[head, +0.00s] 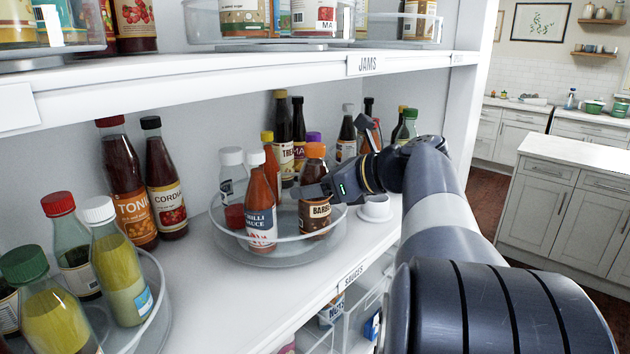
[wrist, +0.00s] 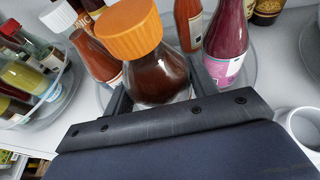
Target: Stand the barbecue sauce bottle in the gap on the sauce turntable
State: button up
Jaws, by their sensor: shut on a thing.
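The barbecue sauce bottle (head: 315,198) has a brown body, an orange cap and a label starting "BARB". My gripper (head: 325,188) is shut on it from the right. The bottle stands upright, or nearly so, over the front right of the clear sauce turntable (head: 228,243). I cannot tell whether its base touches the turntable floor. In the wrist view the bottle (wrist: 158,70) is between the two fingers. A chilli sauce bottle (head: 261,210) with a white cap stands just left of it. A purple bottle (wrist: 228,38) is behind it in the wrist view.
A white cup (head: 376,208) stands right of the turntable, below my arm. A second turntable (head: 160,300) with oil bottles is at left front. Tonic (head: 122,180) and cordial (head: 165,185) bottles stand at back left. The jams shelf (head: 250,72) is overhead.

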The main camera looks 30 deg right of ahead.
jog(key=shift+f, duration=0.1)
jog(key=o, duration=1.3)
jog(key=v, duration=1.2)
jog(key=shift+s+b, duration=0.1)
jog(key=shift+b, duration=0.2)
jog(key=shift+a, duration=0.1)
